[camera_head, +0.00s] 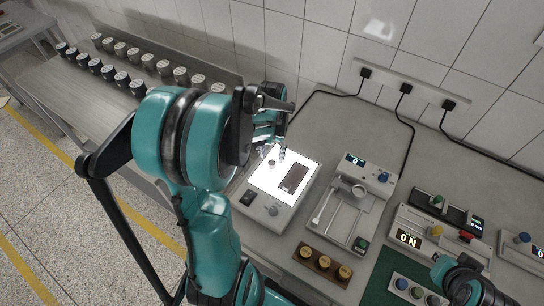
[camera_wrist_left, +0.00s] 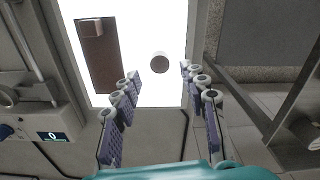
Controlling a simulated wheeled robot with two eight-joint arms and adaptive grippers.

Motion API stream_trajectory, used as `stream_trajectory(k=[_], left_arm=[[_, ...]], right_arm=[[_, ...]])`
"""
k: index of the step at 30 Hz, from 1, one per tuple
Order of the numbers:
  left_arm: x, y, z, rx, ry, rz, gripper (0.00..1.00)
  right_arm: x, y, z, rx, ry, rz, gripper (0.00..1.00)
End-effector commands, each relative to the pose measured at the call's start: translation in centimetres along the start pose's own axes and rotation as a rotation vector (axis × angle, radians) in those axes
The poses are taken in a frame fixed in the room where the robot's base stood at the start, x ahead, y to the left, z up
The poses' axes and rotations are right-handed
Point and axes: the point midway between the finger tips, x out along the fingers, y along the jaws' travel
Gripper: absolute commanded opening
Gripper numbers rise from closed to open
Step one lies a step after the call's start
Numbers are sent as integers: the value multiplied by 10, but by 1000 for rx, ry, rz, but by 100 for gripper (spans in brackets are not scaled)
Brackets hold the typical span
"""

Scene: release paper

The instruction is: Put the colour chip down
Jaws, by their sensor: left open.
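A small round disc with a pale brownish top, probably the colour chip (camera_wrist_left: 160,62), sits over the bright panel of the light box (camera_head: 262,205), and the panel also shows in the left wrist view (camera_wrist_left: 140,20). A dark brown rectangular plate (camera_head: 293,178) lies on the same panel; in the left wrist view the plate (camera_wrist_left: 103,62) has a small block at one end. My left gripper (camera_head: 283,152) is over the panel. In the left wrist view its fingers (camera_wrist_left: 159,72) are spread, with the disc showing just beyond the gap between their tips. My right gripper is not seen.
A device with a small display (camera_head: 352,205) stands right of the light box, and a wooden holder with brass-coloured knobs (camera_head: 322,266) stands in front of it. Several lidded jars (camera_head: 120,75) stand in rows at the left. Part of my right arm (camera_head: 468,287) shows at lower right.

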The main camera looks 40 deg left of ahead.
Motion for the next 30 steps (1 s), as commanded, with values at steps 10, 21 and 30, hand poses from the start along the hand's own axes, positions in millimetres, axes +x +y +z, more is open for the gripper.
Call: stream_trajectory(k=[10, 21, 30], left_arm=[[-72, 0, 0, 0, 0, 0, 43], [-108, 42, 23, 75, 135, -7, 43], [-133, 117, 83, 234, 464, 41, 43]], right_arm=[[-19, 0, -13, 0, 0, 0, 0], [-20, 0, -14, 0, 0, 0, 0], [-20, 0, -14, 0, 0, 0, 0]])
